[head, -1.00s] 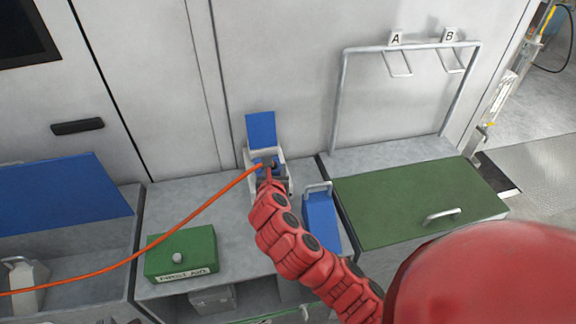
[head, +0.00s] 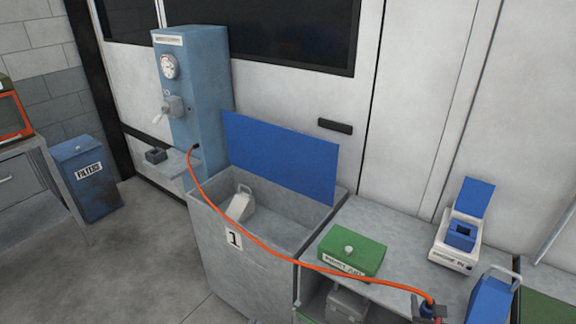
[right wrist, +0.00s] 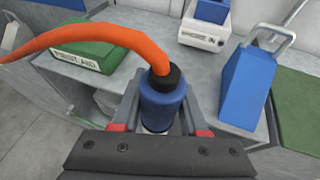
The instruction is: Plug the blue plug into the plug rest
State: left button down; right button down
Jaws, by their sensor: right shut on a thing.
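The blue plug (right wrist: 163,108), with a black collar and an orange cable, is between the fingers of my right gripper (right wrist: 161,130) in the right wrist view. In the head view my right gripper (head: 428,309) is at the bottom right edge, over the front of the grey bench, apart from the white box. No plug rest is clearly labelled. A small dark block with a recess (head: 155,155) sits on a ledge beside the blue cabinet. The white box (head: 453,252) has a raised blue lid and an empty blue socket. My left gripper is not in view.
The orange cable (head: 268,248) runs from the blue cabinet (head: 193,90) across the open grey bin (head: 240,275) and past the green first aid box (head: 352,252). A blue handled block (head: 490,300) stands close to my right gripper. Open floor lies at left.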

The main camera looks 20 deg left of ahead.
aim_at(157, 158)
jog(key=i+u, duration=0.1)
jog(key=u, duration=0.85)
jog(key=i+l+u, duration=0.1)
jog(key=u, duration=0.4)
